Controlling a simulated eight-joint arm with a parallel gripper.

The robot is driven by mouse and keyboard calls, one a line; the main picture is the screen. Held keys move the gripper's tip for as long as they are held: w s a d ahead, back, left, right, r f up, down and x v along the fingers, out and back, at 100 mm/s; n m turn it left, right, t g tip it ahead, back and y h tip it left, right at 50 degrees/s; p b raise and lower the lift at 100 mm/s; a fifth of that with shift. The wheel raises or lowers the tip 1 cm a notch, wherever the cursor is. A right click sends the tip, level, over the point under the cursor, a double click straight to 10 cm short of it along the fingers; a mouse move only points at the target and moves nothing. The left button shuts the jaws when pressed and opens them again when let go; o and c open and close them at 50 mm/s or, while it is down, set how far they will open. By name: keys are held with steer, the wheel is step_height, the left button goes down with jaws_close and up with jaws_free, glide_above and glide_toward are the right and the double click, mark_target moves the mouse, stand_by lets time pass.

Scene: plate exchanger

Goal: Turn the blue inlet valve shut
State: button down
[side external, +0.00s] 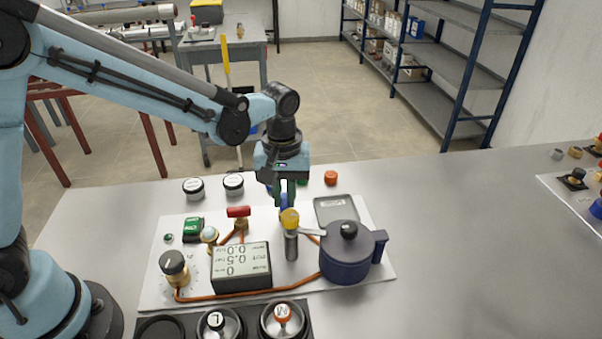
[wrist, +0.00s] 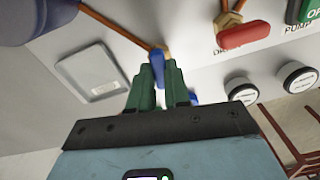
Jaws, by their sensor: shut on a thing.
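The blue inlet valve handle (side external: 284,203) is at the back of the white panel (side external: 375,215), partly hidden by my gripper and a yellow-topped post in the side view. My gripper (side external: 284,190) points down over it. In the wrist view, the blue handle (wrist: 158,70) stands between the two green fingertips of my gripper (wrist: 160,78), which are shut on it. A brass fitting with an orange pipe shows just beyond the handle. The handle's exact angle is hard to tell.
A red-handled valve (side external: 238,212) stands to the left, with a display box (side external: 241,265) in front. Two white-topped round pieces (side external: 193,187) stand behind. The table's right front is clear.

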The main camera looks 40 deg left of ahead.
steer(key=m, duration=0.4)
steer(key=shift+m, duration=0.3)
steer(key=m, duration=0.3)
steer(key=shift+m, duration=0.3)
steer(key=m, duration=0.4)
steer(key=shift+m, duration=1.8)
steer(key=c, duration=1.1)
jaws_free()
